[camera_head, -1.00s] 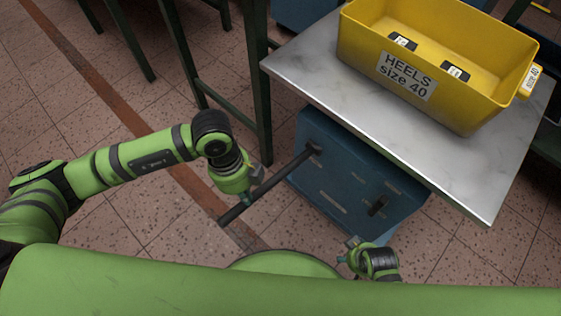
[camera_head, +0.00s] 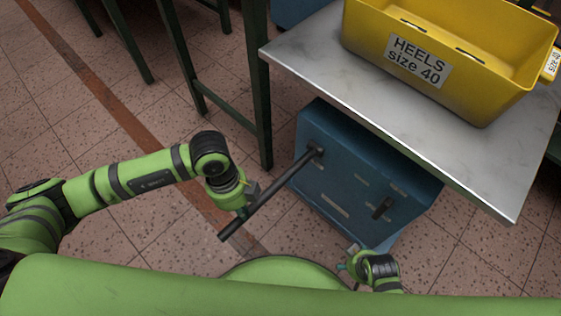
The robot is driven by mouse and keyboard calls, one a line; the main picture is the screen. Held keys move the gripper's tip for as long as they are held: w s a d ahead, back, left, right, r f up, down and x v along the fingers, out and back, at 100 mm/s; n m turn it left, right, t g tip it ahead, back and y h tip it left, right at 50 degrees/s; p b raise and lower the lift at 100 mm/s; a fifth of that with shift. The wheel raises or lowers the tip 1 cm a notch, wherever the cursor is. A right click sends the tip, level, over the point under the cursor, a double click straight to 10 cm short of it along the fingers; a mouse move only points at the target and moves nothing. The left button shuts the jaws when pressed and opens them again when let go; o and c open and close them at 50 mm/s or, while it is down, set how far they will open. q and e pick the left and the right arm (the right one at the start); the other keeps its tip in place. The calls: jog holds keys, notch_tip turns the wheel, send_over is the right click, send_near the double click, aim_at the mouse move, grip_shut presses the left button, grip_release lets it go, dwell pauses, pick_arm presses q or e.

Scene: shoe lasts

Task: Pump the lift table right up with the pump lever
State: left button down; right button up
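The pump lever (camera_head: 284,180) is a dark bar that slopes down to the left from the blue body (camera_head: 335,180) of the lift table. My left gripper (camera_head: 247,202) is across the lever near its free end, one finger on each side, and looks shut on it. The lift table's grey top (camera_head: 320,62) stands above the blue body and carries a yellow bin (camera_head: 480,90) marked "HEELS size 40". My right gripper (camera_head: 347,258) is low in front of the body, clear of the lever. Its fingertips look apart, with nothing between them.
A dark handle (camera_head: 382,208) sticks out of the blue body's front, right of the lever. Dark green table legs (camera_head: 262,110) stand close behind the lever.

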pick_arm(q)
notch_tip(320, 180, up, 14)
jog(key=w+d+p, duration=0.1)
jog(key=w+p, duration=0.1)
jog(key=p, duration=1)
jog(key=shift+w+d+p, duration=0.15)
jog(key=shift+d+p, duration=0.15)
jog(key=shift+d, duration=0.05)
